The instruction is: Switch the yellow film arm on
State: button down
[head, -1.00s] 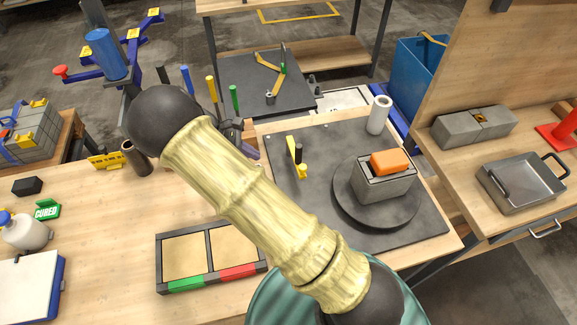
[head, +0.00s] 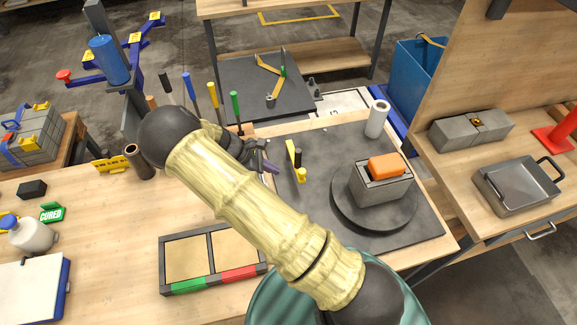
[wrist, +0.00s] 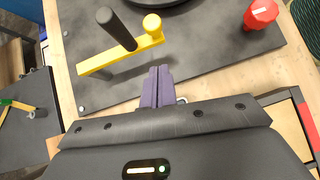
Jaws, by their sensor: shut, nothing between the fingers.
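The yellow film arm (head: 292,163) stands on the dark plate in the head view, with a dark upright handle at its side. In the wrist view the yellow film arm (wrist: 125,53) is a bar with a round yellow knob at one end and a thick black handle rising from it. My gripper (head: 271,167) is just left of it in the head view. In the wrist view my gripper (wrist: 157,86) has its purple fingers together and empty, close below the bar's knob end. I see a gap between fingertips and bar.
A round turntable (head: 345,211) with a grey block and orange piece stands right of the film arm. A white roll (head: 377,118) stands behind. A red knob (wrist: 261,13) sits on the plate in the wrist view. A two-bay tray (head: 210,286) lies in front.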

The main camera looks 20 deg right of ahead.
jog(key=d, duration=0.1)
jog(key=d+f+p, duration=0.1)
jog(key=d, duration=0.1)
jog(key=s+d+p, duration=0.1)
jog(key=d, duration=0.1)
jog(key=shift+d+f, duration=0.15)
jog(key=shift+f, duration=0.2)
jog(key=shift+w+p, duration=0.1)
jog(key=shift+p, duration=0.2)
